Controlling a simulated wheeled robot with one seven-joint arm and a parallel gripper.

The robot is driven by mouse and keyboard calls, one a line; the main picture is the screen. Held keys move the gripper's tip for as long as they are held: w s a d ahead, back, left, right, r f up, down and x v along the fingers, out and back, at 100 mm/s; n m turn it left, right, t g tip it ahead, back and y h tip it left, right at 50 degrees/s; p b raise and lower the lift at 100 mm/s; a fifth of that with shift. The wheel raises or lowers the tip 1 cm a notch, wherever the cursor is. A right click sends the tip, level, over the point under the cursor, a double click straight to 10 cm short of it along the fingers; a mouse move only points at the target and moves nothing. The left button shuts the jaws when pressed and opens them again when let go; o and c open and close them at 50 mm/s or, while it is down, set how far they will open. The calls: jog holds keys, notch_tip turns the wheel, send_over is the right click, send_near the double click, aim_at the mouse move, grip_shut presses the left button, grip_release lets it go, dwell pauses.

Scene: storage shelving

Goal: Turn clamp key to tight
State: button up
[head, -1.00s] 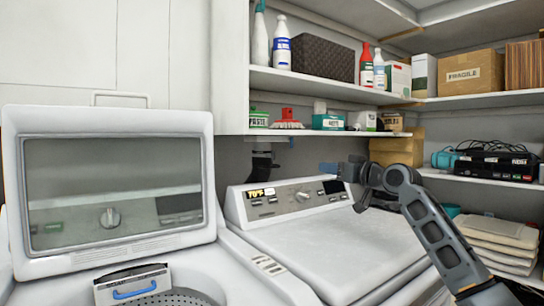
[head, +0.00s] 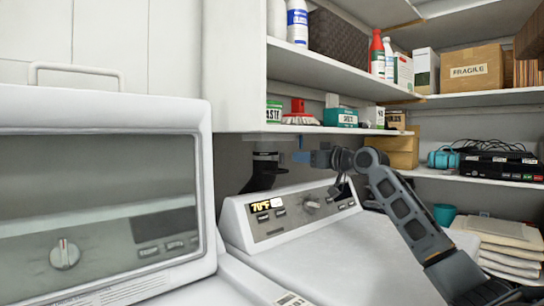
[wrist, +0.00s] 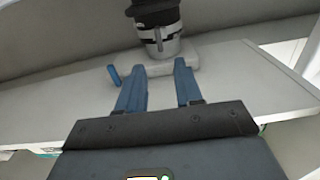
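A dark hose with a clamp band (head: 264,156) hangs on the wall behind the right machine. In the wrist view the hose end shows as a black and grey cylinder (wrist: 157,28) with a metal strip on its front. A small blue piece, which looks like the clamp key (wrist: 113,75), sits left of the cylinder; in the head view it is a thin blue upright shape (head: 302,142). My gripper (wrist: 156,66) is open and empty, its blue fingers pointing towards the cylinder. The key lies just outside the left finger. The gripper also shows in the head view (head: 304,157).
The right machine's control panel (head: 300,212) lies below my arm. A shelf (head: 330,130) with boxes and bottles is close above the gripper. The left machine's raised lid (head: 100,180) stands at the left.

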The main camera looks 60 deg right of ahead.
aim_at(284, 155)
jog(key=p+x, duration=0.1)
jog(key=x, duration=0.7)
jog(key=shift+w, duration=0.25)
grip_shut()
